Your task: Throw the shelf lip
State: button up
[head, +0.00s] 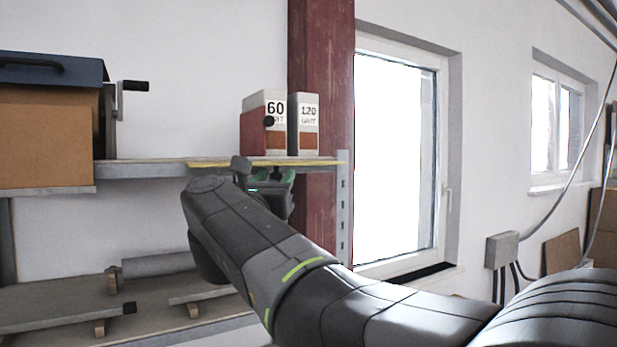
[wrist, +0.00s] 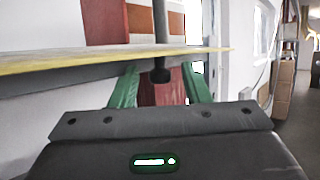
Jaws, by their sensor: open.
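The shelf lip (wrist: 70,62) is a yellow front edge along a grey shelf; it also shows in the head view (head: 215,163). A thin dark upright stem (wrist: 161,25) stands at the lip in the wrist view, with a dark rounded piece (wrist: 160,75) at its lower end. In the head view a dark ball (head: 269,121) shows above the lip, in front of the boxes. My gripper (wrist: 160,85) is open and empty, its green fingers either side of the dark piece, just below the lip. Contact cannot be told. My arm hides part of the lip in the head view.
Two grit boxes, marked 60 (head: 275,108) and 120 (head: 309,115), stand on the shelf above my gripper. A red column (head: 322,60) rises behind. A lower shelf (head: 60,305) holds a roller (head: 155,265).

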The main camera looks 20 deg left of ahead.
grip_shut()
